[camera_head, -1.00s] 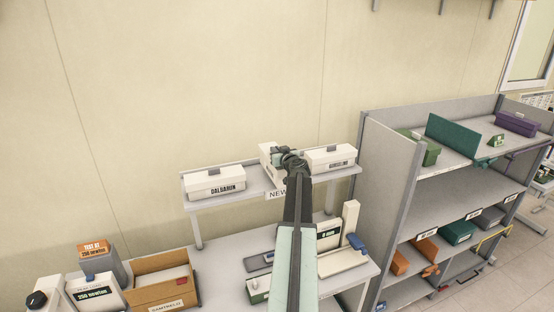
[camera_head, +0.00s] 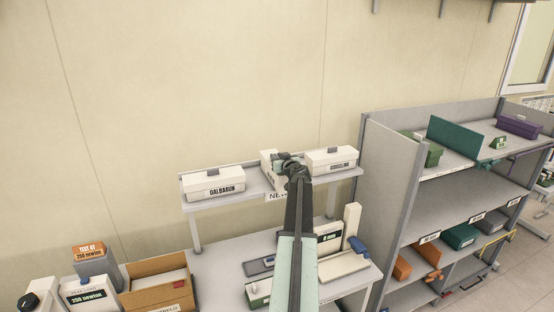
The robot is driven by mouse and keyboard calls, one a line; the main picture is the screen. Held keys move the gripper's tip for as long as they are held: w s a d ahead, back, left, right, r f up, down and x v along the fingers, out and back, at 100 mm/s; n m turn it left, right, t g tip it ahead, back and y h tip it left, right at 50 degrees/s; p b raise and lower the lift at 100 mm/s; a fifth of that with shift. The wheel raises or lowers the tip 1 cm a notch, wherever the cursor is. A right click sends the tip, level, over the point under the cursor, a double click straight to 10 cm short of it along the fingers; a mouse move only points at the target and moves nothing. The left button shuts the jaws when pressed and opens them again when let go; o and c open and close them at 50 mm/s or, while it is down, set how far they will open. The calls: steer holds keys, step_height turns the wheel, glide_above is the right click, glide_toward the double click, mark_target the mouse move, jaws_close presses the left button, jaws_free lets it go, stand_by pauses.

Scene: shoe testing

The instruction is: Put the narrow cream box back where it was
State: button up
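A narrow cream box (camera_head: 267,170) is on or just above the raised shelf, in the middle, end-on to me and between two wider cream boxes. My gripper (camera_head: 281,160) is at its right side and top, reaching from the front with the arm. The fingers are small and partly hidden by my own wrist, so I cannot tell whether they are closed on the box. The raised shelf (camera_head: 235,199) carries a front label, partly covered by my arm. The lower right part of the narrow box is hidden.
A wide cream box labelled DALGARUN (camera_head: 214,184) stands left on the shelf, and another cream box (camera_head: 331,160) stands right, close to my gripper. Below are an open cardboard box (camera_head: 159,294) and test devices on the bench. A grey shelving unit (camera_head: 385,180) stands right.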

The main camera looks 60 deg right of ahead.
steer(key=shift+o, duration=0.3)
steer(key=shift+r, duration=0.15)
steer(key=shift+s+a+r, duration=0.15)
steer(key=shift+s, duration=0.05)
steer(key=p+v, duration=0.2)
steer(key=v, duration=0.9)
steer(key=shift+s+a, duration=0.2)
